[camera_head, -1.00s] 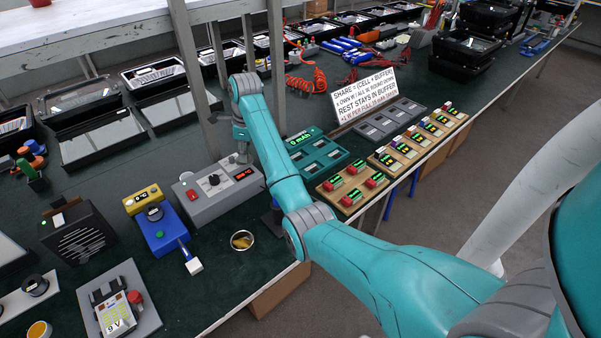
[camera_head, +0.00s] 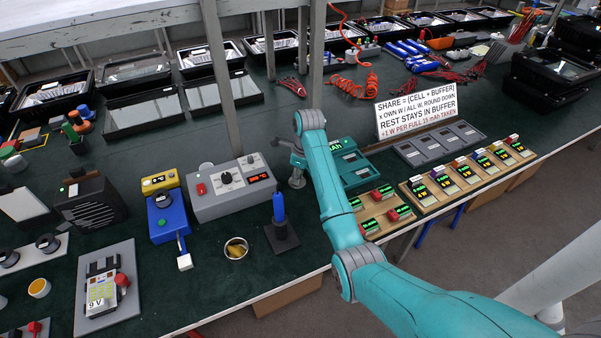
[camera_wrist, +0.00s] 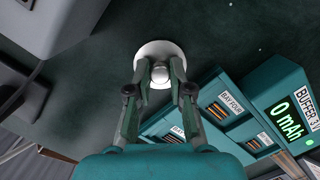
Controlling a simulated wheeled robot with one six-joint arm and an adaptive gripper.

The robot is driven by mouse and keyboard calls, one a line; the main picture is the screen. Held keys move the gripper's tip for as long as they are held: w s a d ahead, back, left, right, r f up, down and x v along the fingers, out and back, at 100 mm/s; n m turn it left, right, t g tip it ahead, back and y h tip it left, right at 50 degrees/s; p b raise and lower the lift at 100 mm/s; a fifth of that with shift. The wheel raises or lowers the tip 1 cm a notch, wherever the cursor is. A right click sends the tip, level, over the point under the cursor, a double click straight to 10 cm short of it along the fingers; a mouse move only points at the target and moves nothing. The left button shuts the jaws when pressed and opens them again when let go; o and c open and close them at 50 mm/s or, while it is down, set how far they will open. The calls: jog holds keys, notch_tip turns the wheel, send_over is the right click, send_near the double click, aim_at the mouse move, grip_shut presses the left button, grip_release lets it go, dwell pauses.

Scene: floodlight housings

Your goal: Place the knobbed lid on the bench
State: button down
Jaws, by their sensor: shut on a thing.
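The knobbed lid (camera_wrist: 151,50) is a pale round disc with a small shiny knob in the middle. My gripper (camera_wrist: 160,74) has its two fingers on either side of the knob and is shut on it. In the head view the lid (camera_head: 297,184) shows small and pale under my gripper (camera_head: 297,172), between the grey control box and the teal buffer unit. The dark green bench (camera_head: 215,275) lies below it. The lid is low over the bench top; I cannot tell whether it touches.
The grey control box (camera_head: 231,186) stands left of the lid, and the teal buffer unit (camera_head: 352,166) close on its right. A blue tool in a black stand (camera_head: 281,236) and a small round cup (camera_head: 236,248) stand nearer the front edge. A grey post (camera_head: 222,75) rises behind.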

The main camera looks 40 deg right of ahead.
jog(key=shift+a+f, duration=0.1)
jog(key=shift+f, duration=0.05)
jog(key=c, duration=1.1)
grip_release()
jog(key=shift+f, duration=0.1)
jog(key=shift+o, duration=0.2)
